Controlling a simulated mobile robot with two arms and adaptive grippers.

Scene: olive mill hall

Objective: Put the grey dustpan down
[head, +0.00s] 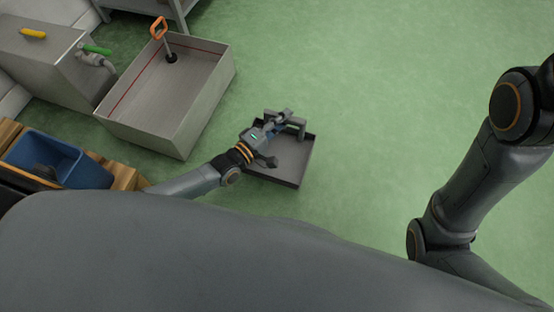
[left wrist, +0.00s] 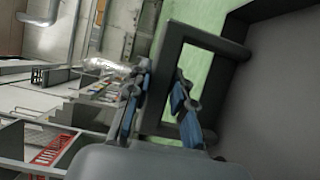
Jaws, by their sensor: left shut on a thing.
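The grey dustpan (head: 290,163) shows in the head view as a dark-rimmed, shallow square pan, right of the metal basin and over the green floor. I cannot tell whether it touches the floor. My left gripper (head: 284,120) is at its far side, shut on its handle (head: 298,124). In the left wrist view the blue-padded fingers of the left gripper (left wrist: 160,105) are on either side of the handle bar of the dustpan (left wrist: 285,90); its pan fills the right side. My right arm shows at the right of the head view, but its gripper is out of view.
A metal basin (head: 205,112) holds a tool with an orange handle (head: 158,28). Left of it stand a grey cabinet (head: 45,62) and a blue bin (head: 80,163) in a wooden frame. The green floor (head: 390,90) is clear on the right.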

